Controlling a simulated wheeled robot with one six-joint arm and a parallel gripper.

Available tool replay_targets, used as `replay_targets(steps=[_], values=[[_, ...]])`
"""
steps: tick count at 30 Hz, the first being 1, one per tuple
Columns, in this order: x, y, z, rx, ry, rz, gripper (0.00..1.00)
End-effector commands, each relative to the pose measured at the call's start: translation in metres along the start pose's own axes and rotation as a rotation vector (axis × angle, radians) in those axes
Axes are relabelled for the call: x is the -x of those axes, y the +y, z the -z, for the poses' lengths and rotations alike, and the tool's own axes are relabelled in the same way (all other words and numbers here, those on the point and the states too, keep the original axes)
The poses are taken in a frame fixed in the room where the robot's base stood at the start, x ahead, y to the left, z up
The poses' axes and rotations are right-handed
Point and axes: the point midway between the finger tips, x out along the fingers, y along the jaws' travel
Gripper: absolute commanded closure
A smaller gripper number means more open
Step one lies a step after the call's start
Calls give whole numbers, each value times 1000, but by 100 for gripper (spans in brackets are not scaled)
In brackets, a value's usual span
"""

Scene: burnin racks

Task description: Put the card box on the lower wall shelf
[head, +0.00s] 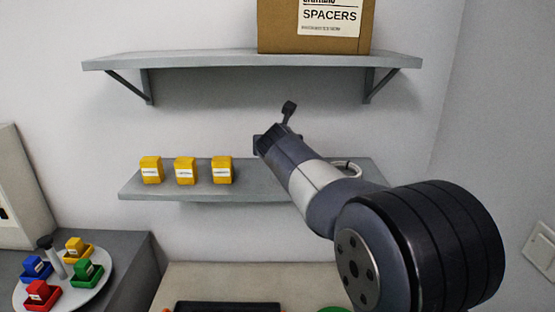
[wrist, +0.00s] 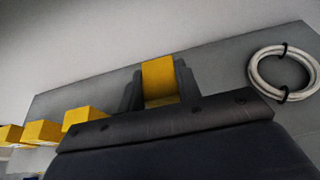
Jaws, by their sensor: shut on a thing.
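My gripper (wrist: 158,88) is shut on a yellow card box (wrist: 158,78), which shows between the two dark fingers in the wrist view. In the head view my arm hides the held box, and my gripper (head: 265,142) is over the lower wall shelf (head: 260,190). The same shelf (wrist: 215,75) lies behind and below the box in the wrist view. I cannot tell whether the box touches the shelf. Three similar yellow boxes (head: 186,170) with white labels stand in a row on the shelf's left half, left of my gripper.
A white cable coil (head: 348,168) lies on the lower shelf, right of my gripper. The upper shelf (head: 200,60) overhead carries a large brown SPACERS carton (head: 315,25). A round tray (head: 92,288) with coloured blocks is at lower left. The shelf has clear room between boxes and coil.

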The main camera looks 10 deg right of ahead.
Motion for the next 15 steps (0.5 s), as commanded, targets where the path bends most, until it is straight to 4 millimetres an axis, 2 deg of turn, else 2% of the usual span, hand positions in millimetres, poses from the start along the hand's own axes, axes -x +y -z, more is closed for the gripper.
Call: replay_targets(steps=[3, 6, 15], values=[[-10, 0, 25, 2, 5, 0, 91], [-15, 0, 36, 2, 3, -1, 91], [-19, 0, 37, 1, 2, -2, 91]])
